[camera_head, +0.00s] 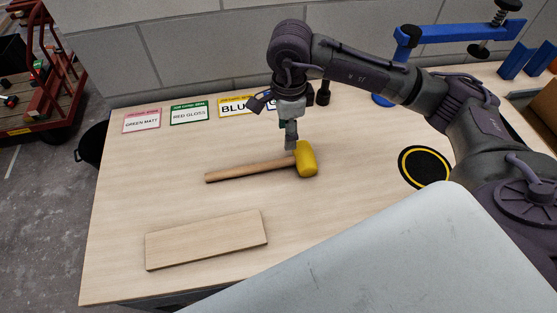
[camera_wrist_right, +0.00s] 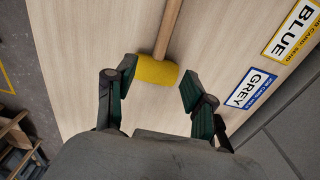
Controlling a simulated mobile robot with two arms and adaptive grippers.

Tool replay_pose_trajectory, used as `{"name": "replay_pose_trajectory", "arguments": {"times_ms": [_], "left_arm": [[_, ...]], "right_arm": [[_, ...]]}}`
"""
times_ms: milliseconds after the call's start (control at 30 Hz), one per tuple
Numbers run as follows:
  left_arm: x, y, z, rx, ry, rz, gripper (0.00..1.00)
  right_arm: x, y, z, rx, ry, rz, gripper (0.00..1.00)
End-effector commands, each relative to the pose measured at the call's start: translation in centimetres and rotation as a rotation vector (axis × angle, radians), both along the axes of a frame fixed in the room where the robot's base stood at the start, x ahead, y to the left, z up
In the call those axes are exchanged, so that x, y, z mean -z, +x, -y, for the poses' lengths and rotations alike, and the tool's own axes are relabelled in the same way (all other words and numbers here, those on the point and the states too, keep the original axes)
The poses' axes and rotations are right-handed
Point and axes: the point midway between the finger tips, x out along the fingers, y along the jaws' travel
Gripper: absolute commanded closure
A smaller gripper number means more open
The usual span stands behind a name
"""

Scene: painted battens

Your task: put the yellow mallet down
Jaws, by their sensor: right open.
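The yellow mallet (camera_head: 307,160) lies on the wooden table (camera_head: 120,200), its pale wooden handle pointing left. In the right wrist view its yellow head (camera_wrist_right: 156,70) lies between the fingertips, with the handle running up the picture. My right gripper (camera_head: 291,146) is just above and behind the mallet head in the head view. In the wrist view the right gripper (camera_wrist_right: 157,88) is open, with a gap between the right fingertip and the head; the left fingertip is close to the head's other end. My left gripper is not in view.
A plain wooden board (camera_head: 206,240) lies at the front left. A black disc with a yellow ring (camera_head: 425,166) and a blue clamp (camera_head: 460,34) are at the right.

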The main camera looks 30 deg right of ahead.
Motion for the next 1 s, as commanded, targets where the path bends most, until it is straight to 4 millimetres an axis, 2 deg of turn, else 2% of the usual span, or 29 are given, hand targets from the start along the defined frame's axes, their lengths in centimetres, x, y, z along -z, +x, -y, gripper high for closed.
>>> {"name": "replay_pose_trajectory", "arguments": {"times_ms": [100,300,467,567,700,833,1000], "left_arm": [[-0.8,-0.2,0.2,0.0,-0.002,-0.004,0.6],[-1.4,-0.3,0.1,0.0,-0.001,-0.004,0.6],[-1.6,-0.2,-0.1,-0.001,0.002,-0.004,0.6],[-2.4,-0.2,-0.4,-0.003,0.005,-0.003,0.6],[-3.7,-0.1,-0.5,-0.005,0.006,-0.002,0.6],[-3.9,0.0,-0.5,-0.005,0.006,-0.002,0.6],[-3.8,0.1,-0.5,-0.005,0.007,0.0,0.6]], "right_arm": [[2.4,-0.1,0.0,0.0,0.0,-0.007,0.46],[5.7,-0.1,0.0,-0.001,0.002,-0.006,0.46],[6.8,0.0,0.0,-0.002,0.001,-0.004,0.46],[7.6,0.1,-0.2,-0.002,0.002,-0.006,0.46],[9.7,0.3,-0.6,-0.002,0.002,-0.008,0.46],[11.4,0.4,-0.5,-0.002,0.002,-0.006,0.46],[12.0,0.5,-0.4,-0.003,0.001,-0.002,0.46]]}}
